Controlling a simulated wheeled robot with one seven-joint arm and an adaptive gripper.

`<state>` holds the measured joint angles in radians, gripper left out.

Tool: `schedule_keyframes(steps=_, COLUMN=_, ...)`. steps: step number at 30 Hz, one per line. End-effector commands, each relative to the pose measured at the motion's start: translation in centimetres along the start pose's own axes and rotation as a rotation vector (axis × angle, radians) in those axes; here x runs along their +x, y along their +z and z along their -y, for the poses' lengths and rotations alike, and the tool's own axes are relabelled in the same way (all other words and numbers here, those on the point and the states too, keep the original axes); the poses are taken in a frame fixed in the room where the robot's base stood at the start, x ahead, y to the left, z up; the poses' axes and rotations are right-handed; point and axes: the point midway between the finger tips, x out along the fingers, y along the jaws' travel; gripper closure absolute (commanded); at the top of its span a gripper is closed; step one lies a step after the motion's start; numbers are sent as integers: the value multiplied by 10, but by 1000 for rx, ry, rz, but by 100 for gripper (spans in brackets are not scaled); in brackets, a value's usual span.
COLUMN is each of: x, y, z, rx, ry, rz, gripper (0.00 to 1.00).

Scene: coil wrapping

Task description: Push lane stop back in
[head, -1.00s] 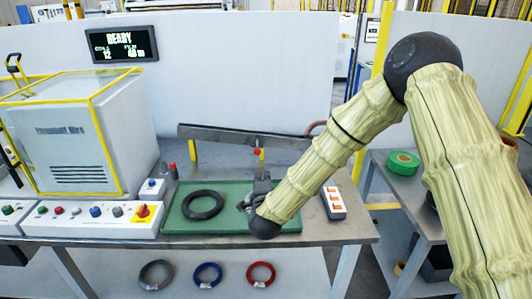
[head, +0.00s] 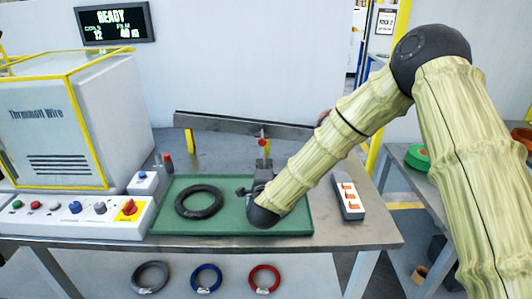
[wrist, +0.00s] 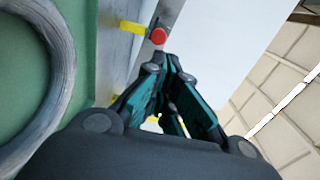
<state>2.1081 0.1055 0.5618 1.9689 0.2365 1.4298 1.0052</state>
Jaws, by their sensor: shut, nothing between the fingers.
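The lane stop appears to be the red-tipped piece (head: 262,143) on a small yellow post at the long grey rail (head: 215,124) behind the green mat. In the wrist view its round red end (wrist: 159,35) shows just beyond my fingertips; I cannot tell whether they touch.
A control panel (head: 75,216) with buttons and a wire machine (head: 50,125) stand at the left. A small red-topped post (head: 167,162) is left of the mat.

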Motion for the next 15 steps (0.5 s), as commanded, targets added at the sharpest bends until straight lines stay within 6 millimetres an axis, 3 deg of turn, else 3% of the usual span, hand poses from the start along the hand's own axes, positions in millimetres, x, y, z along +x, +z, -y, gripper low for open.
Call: schedule_keyframes(steps=15, x=2, y=-8, z=-5, rx=0, ry=0, rz=-10, gripper=100)
